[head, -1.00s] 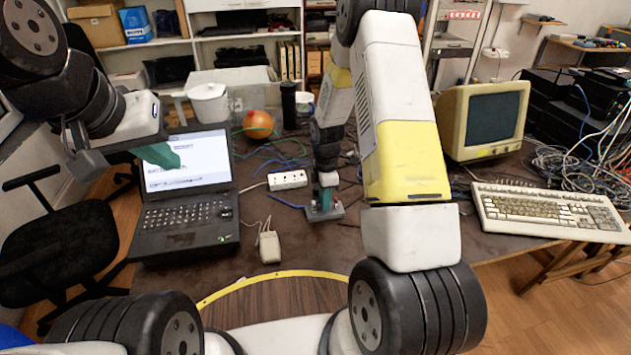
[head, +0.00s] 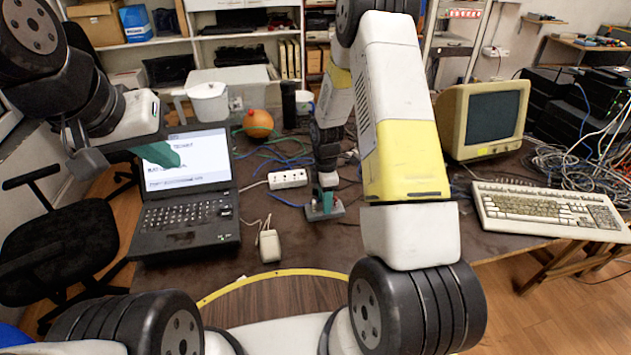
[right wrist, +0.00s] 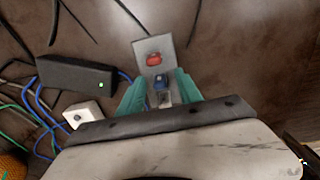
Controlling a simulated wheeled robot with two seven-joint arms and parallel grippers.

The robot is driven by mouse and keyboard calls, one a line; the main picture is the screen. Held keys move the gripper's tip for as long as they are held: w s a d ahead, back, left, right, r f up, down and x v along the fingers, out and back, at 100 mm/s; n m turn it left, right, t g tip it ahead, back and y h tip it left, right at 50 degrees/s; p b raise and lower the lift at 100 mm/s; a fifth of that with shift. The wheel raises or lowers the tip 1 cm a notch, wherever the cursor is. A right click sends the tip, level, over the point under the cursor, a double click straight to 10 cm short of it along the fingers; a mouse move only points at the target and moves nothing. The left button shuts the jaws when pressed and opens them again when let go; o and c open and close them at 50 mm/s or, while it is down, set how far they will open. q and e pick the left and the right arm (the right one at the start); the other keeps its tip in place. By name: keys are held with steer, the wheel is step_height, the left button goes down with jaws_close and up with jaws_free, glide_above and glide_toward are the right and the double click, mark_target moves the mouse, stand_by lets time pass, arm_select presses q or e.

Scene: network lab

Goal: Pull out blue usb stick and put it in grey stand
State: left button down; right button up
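A grey block (right wrist: 148,48) lies on the table in the right wrist view. A red usb stick (right wrist: 154,59) sits on it. In the head view, my right gripper (head: 325,204) points down at the grey block (head: 334,213); the blue stick cannot be made out there. My left gripper (head: 160,154) is raised in front of the laptop; only one teal finger shows clearly.
A black box (right wrist: 76,78) with a green light and a white block (right wrist: 82,114) lie left of the fingers, among cables. In the head view, a laptop (head: 186,215), white power strip (head: 288,179), mouse-like beige device (head: 269,246) and keyboard (head: 548,209) surround the spot.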

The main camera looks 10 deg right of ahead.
step_height(320, 180, up, 8)
steer(key=shift+r, duration=0.15)
steer(key=s+r+m+t, duration=0.1)
steer(key=s+r+m, duration=0.3)
steer(key=r, duration=0.6)
steer(key=s+r+m+t, duration=0.2)
steer(key=s+r+m, duration=0.2)
steer(key=r, duration=0.5)
steer(key=s+a+r+m+t+y, duration=0.1)
steer(key=s+r+m, duration=0.3)
steer(key=s, duration=0.4)
steer(key=s+a+r+m+t+y, duration=0.1)
steer(key=s+r+m+t, duration=0.1)
steer(key=s+r+m, duration=0.3)
steer(key=s, duration=0.3)
steer(key=shift+s+m, duration=0.15)
steer(key=shift+m, duration=0.25)
steer(key=shift+a+r, duration=0.1)
steer(key=shift+r, duration=0.05)
